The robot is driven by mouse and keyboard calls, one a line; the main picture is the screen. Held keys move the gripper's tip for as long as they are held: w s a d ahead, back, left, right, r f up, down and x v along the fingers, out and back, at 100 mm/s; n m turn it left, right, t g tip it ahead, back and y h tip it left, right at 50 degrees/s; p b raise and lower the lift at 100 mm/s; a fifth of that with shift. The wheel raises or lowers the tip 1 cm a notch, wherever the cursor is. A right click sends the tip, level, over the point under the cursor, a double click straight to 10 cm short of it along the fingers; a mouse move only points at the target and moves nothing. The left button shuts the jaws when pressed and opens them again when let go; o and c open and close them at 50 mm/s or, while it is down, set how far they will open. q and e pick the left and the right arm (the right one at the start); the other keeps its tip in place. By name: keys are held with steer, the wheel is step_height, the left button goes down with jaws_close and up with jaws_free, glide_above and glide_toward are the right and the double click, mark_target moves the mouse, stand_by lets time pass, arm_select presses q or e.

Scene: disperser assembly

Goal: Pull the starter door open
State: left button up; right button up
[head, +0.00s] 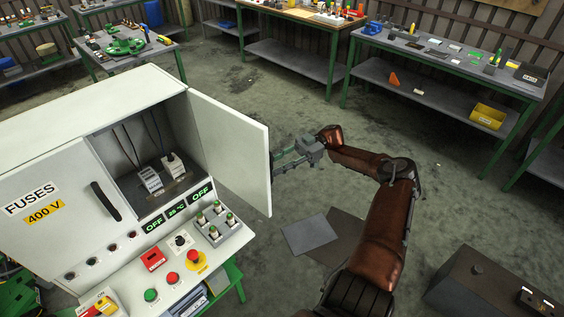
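The starter door (233,150) is a white panel on the right side of the white control cabinet (115,95). It stands swung wide open, with its inner face showing. Its outer face and any handle on it are hidden. My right gripper (285,158) is at the far side of the door's free edge, pointing left. Its fingertips are partly hidden behind the door, so I cannot tell whether they hold anything or touch the door. My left gripper is not in view.
The open compartment holds two white switch units (150,179) with cables. The fuses door (52,195), with a black handle, is closed. Below is a control panel with buttons and a red emergency stop (194,254). Workbenches (440,60) line the back; the floor between is mostly clear.

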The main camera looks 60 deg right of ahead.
steer(key=shift+v, duration=2.3)
